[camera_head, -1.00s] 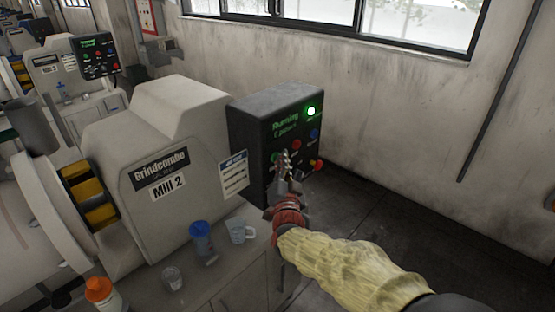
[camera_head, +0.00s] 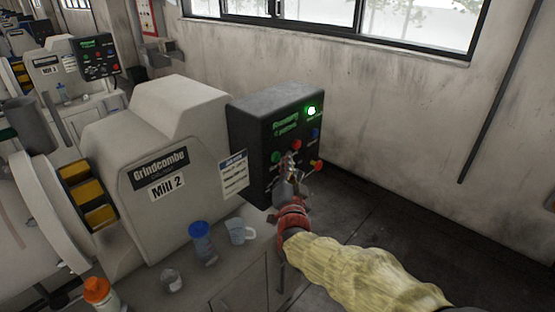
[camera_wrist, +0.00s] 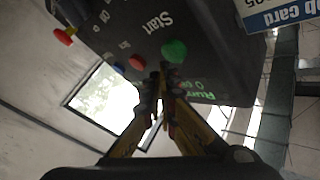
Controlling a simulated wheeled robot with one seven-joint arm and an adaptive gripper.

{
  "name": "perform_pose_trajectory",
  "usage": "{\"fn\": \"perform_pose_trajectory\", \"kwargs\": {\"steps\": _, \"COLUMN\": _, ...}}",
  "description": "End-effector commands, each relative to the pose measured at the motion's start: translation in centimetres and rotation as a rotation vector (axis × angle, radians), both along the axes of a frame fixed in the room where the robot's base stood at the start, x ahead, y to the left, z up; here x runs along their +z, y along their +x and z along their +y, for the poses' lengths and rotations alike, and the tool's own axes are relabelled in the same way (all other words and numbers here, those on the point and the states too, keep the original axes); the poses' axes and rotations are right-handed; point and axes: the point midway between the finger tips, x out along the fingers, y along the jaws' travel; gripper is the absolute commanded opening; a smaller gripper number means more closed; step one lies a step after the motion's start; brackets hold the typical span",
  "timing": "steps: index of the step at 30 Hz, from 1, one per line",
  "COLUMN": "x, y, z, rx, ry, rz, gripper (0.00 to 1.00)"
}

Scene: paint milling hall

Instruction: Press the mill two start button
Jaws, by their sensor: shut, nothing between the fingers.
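The mill two control box (camera_head: 252,138) is a dark panel at the right end of the machine labelled Mill 2 (camera_head: 168,187). Its green start button (camera_head: 275,157) is at the panel's left; in the wrist view the green button (camera_wrist: 174,51) lies beside the word "Start". My gripper (camera_head: 289,158) is shut and empty in front of the panel, just right of the green button. In the wrist view its fingertips (camera_wrist: 161,74) show just below and left of that button. Whether they touch the panel I cannot tell. A green lamp (camera_head: 311,111) is lit and the green display text appears to read "Running".
A red button (camera_head: 297,144), a blue button (camera_head: 315,133) and a red knob (camera_head: 317,165) sit close by on the panel. Open floor lies right of the box.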

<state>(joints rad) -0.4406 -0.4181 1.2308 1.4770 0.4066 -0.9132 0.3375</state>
Motion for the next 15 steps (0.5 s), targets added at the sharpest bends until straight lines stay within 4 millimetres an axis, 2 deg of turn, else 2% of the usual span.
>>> {"fn": "perform_pose_trajectory", "kwargs": {"steps": 6, "x": 0.0, "y": -0.1, "z": -0.2, "rx": -0.001, "ry": 0.000, "rz": -0.001, "gripper": 0.00}}
{"fn": "perform_pose_trajectory", "kwargs": {"steps": 15, "x": -0.1, "y": -1.7, "z": -2.2, "rx": -0.001, "ry": 0.000, "rz": 0.000, "gripper": 0.00}}
